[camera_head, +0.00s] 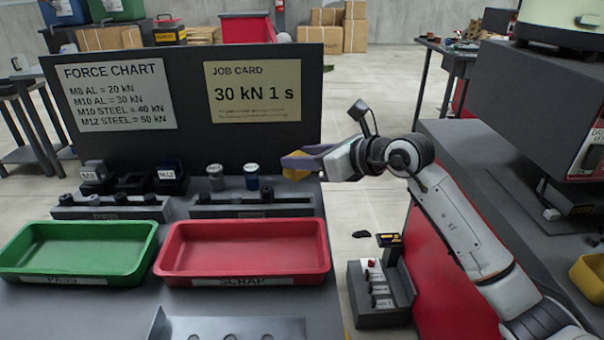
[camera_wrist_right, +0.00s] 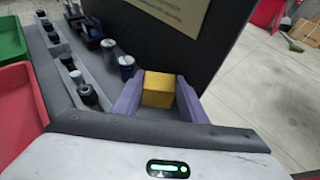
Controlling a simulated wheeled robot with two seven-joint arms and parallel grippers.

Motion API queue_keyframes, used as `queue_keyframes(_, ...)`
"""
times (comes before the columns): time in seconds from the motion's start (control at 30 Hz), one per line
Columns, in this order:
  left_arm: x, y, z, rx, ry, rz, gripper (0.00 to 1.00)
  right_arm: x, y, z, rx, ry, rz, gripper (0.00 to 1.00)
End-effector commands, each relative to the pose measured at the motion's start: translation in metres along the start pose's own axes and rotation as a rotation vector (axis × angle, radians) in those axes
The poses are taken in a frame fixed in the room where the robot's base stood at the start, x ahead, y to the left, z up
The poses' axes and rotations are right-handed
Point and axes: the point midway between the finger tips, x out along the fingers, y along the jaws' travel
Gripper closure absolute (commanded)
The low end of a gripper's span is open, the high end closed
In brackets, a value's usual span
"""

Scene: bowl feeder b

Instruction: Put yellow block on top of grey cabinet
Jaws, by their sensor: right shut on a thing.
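My right gripper (camera_head: 298,163) is shut on the yellow block (camera_head: 296,174) and holds it near the right end of the dark upright board, above the bench. In the right wrist view the block (camera_wrist_right: 158,89) sits between the two purple fingers of the gripper (camera_wrist_right: 160,98). A dark grey box-shaped unit (camera_head: 540,100) stands at the right on a dark counter; a pale bowl-like part is on top, cut off by the frame. I cannot tell for sure whether this unit is the grey cabinet. My left gripper is not in view.
The bench holds a green tray (camera_head: 80,228), a red tray (camera_head: 245,226) and racks of small parts (camera_head: 252,211). The board (camera_head: 193,135) carries two cards. A grey control box (camera_head: 380,300) stands between bench and counter (camera_head: 470,150). A yellow bin (camera_head: 588,280) is far right.

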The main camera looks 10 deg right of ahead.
Motion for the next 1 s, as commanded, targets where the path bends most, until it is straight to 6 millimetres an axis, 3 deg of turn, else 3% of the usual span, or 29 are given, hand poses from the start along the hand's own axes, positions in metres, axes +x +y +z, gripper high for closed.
queue_keyframes(0.13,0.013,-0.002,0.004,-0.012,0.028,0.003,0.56,0.011,0.000,-0.027,0.002,-0.001,0.000,0.86)
queue_keyframes(0.33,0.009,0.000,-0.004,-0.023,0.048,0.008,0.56,0.011,-0.003,-0.027,0.001,-0.001,-0.003,0.86)
queue_keyframes(0.57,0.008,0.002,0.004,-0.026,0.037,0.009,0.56,0.012,-0.003,-0.030,0.001,0.000,-0.003,0.86)
queue_keyframes(0.6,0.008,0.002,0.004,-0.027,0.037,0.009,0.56,0.012,-0.003,-0.031,0.001,0.001,-0.002,0.58)
queue_keyframes(0.63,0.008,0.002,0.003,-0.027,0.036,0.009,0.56,0.012,-0.003,-0.030,0.001,0.001,-0.002,0.54)
queue_keyframes(1.0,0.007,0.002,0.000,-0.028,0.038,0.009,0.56,0.009,-0.003,-0.026,0.000,0.001,-0.002,0.54)
